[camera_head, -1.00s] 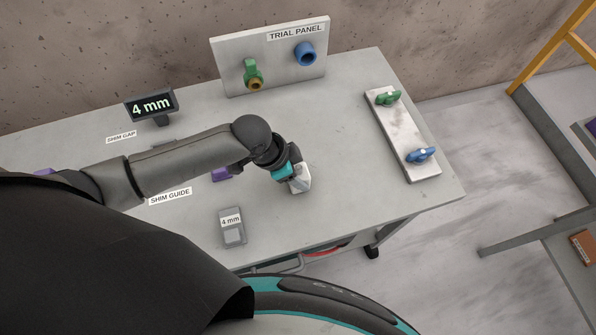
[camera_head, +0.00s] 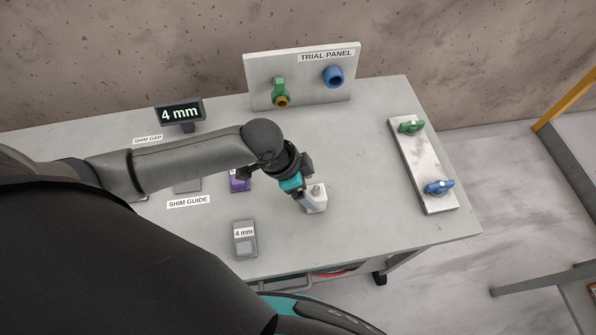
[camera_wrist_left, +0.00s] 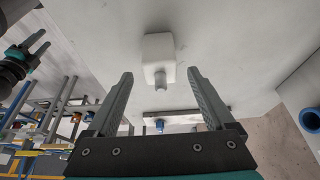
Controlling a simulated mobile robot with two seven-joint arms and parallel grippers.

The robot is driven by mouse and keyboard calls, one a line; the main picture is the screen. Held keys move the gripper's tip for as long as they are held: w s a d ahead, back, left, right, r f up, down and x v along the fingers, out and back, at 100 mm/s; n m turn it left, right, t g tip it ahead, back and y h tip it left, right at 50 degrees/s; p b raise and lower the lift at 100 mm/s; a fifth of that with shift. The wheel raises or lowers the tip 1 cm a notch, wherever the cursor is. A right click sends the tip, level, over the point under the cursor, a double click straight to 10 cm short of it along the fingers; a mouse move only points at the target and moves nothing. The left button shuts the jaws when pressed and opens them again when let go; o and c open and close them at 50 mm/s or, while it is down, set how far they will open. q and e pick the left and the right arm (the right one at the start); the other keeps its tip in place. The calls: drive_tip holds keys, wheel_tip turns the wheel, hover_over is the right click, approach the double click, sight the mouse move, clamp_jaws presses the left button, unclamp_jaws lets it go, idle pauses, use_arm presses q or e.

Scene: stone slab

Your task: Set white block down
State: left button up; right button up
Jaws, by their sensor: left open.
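The white block (camera_head: 314,202) stands on the grey table, right of the middle, with a small knob on top. It also shows in the left wrist view (camera_wrist_left: 158,47), beyond the fingertips, with its knob towards my gripper. My left gripper (camera_head: 302,187) is just up and left of the block in the head view. In the left wrist view my left gripper (camera_wrist_left: 160,74) is open, its two fingers wide apart with nothing between them. A dark gripper with a teal band (camera_wrist_left: 36,44) at the left edge of that view looks like my right one.
A grey 4 mm block (camera_head: 245,240) sits near the front edge. A purple piece (camera_head: 239,182) is left of my left gripper. The trial panel (camera_head: 300,75) stands at the back, and a plate with green and blue handles (camera_head: 423,166) lies right. Table between is clear.

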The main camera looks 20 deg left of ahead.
use_arm(q)
drive_tip(key=v, duration=0.7)
drive_tip(key=shift+r+p, duration=0.3)
drive_tip(key=shift+p, duration=0.15)
